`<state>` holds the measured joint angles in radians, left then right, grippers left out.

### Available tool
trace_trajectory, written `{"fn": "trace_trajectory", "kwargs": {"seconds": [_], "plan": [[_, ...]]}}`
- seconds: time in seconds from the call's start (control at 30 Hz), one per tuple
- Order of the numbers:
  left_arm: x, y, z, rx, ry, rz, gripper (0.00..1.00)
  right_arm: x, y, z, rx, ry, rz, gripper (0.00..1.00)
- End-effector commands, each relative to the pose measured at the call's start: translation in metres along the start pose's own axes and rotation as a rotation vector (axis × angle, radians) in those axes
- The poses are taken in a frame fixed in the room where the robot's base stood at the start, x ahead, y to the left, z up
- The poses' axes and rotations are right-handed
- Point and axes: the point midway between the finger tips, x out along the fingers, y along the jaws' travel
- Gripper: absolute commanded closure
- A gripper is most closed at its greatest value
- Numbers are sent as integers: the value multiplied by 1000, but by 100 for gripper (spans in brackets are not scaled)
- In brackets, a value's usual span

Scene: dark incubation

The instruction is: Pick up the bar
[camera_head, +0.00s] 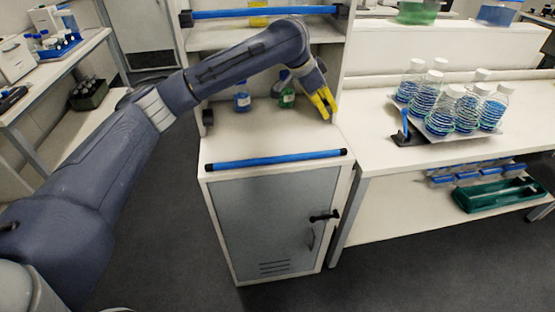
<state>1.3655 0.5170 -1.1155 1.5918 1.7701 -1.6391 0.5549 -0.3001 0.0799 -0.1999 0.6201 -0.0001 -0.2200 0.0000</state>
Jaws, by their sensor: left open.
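A blue bar with black ends (275,160) lies along the front top edge of the white cabinet (222,140). A second, similar blue bar (262,12) runs along the front of the shelf above. I cannot tell which of the two the task means. My left gripper (324,104) has yellow fingers. It is open and empty, pointing down over the right part of the cabinet top, behind and apart from the lower bar. My right gripper is not in view.
A blue-capped bottle (242,99) and a green one (287,98) stand at the back of the cabinet top. A green tray (497,194) sits on the shelf below.

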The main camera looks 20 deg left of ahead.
Motion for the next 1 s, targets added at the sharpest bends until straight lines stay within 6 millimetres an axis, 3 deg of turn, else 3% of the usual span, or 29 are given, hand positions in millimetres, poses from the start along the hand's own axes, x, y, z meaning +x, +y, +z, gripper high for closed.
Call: {"fn": "trace_trajectory", "kwargs": {"seconds": [0.3, 0.53, 0.67, 1.0], "plan": [[-59, 10, 76, 128, -406, 78, 56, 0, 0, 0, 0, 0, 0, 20], [-84, 10, 102, 157, -532, 112, 56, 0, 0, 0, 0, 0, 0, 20], [-81, 11, 110, 160, -551, 121, 56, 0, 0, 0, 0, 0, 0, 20], [-37, 16, 138, 161, -552, 125, 56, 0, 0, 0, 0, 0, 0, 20]]}}
